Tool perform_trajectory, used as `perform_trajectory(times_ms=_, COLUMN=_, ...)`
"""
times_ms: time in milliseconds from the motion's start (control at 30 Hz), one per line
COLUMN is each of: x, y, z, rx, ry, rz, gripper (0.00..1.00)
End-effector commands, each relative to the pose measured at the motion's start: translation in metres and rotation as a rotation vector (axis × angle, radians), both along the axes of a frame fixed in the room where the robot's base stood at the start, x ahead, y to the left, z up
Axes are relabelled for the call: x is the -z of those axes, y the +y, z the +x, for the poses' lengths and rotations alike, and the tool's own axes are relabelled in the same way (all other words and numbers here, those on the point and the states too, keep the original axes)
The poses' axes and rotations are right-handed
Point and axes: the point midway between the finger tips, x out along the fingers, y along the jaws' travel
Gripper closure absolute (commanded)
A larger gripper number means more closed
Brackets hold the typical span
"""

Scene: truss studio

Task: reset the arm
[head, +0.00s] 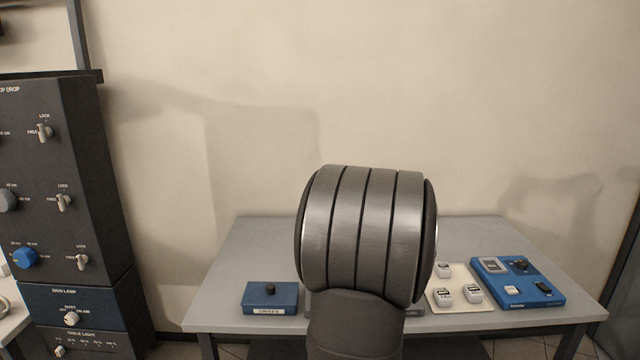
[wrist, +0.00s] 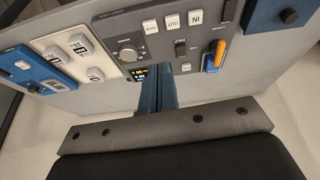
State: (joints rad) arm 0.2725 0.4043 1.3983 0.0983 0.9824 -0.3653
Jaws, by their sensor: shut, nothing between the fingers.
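My gripper (wrist: 157,82) shows in the wrist view as two blue fingers close together, with nothing between them. In the head view my own thick grey arm link fills the middle and hides the gripper and most of that panel.
The grey table (head: 240,245) holds a blue box with a black knob (head: 271,297), a white tray (head: 477,306) with white blocks, and a blue board (head: 520,280). A dark cabinet with knobs (head: 60,180) stands at left. The table's back left is bare.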

Motion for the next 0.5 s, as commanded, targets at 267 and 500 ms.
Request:
perform_trajectory(times_ms=267, x=0.0018, y=0.001, z=0.001, rx=-0.001, ry=0.001, rz=-0.002, gripper=1.0)
perform_trajectory(times_ms=500, x=-0.0016, y=-0.0012, z=-0.0006, rx=0.003, ry=-0.002, rz=0.001, gripper=1.0)
